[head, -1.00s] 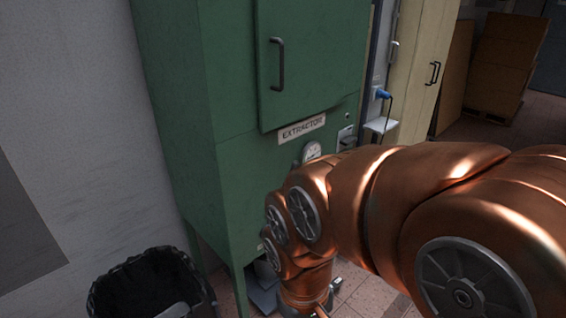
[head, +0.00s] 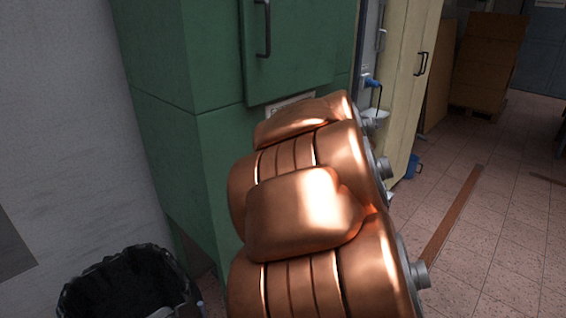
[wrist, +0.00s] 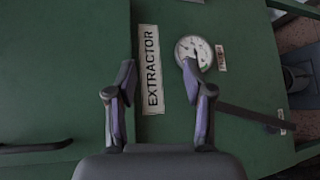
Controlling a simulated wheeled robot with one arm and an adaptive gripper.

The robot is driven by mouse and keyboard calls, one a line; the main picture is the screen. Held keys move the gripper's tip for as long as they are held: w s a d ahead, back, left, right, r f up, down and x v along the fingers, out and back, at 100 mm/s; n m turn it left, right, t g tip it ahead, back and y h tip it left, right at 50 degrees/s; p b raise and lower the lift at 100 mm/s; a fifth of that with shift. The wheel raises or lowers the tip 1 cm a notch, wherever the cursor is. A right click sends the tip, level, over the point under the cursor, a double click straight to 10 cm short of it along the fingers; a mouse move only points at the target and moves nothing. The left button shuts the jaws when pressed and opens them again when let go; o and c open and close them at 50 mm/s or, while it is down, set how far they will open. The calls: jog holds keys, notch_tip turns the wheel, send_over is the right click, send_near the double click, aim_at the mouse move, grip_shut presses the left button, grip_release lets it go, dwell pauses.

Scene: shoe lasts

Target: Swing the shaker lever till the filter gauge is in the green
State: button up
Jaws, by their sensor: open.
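The green extractor cabinet (head: 165,75) stands at the left of the head view. In the wrist view its front panel shows turned on its side, with the EXTRACTOR label (wrist: 152,70) and a round white gauge (wrist: 194,52). The gauge has a small green patch near its edge; the needle is too small to read surely. A dark bar (wrist: 250,116), which looks like the lever, runs right from behind my right finger. My gripper (wrist: 158,80) is open and empty, with its fingers over the label and the gauge's lower edge. In the head view my arm hides the gauge and lever.
A black-lined bin (head: 130,285) stands on the floor at lower left. A cream cabinet (head: 410,70) and brown boxes (head: 490,60) are farther right. A dark door handle (head: 264,28) sticks out of the cabinet front. The tiled floor (head: 500,220) at right is mostly clear.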

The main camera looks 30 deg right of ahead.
jog(key=w+f+n+t+y+b, duration=0.6)
jog(key=w+f+n+y+b, duration=0.15)
jog(key=n, duration=0.85)
jog(key=a+f+n+y+b, duration=0.2)
jog(key=a+f+n+y, duration=0.2)
jog(key=f+n+y, duration=0.25)
jog(key=shift+g, duration=0.3)
jog(key=shift+p+x, duration=0.5)
jog(key=shift+x, duration=3)
jog(key=shift+d+f, duration=0.15)
jog(key=shift+c, duration=0.3)
grip_shut()
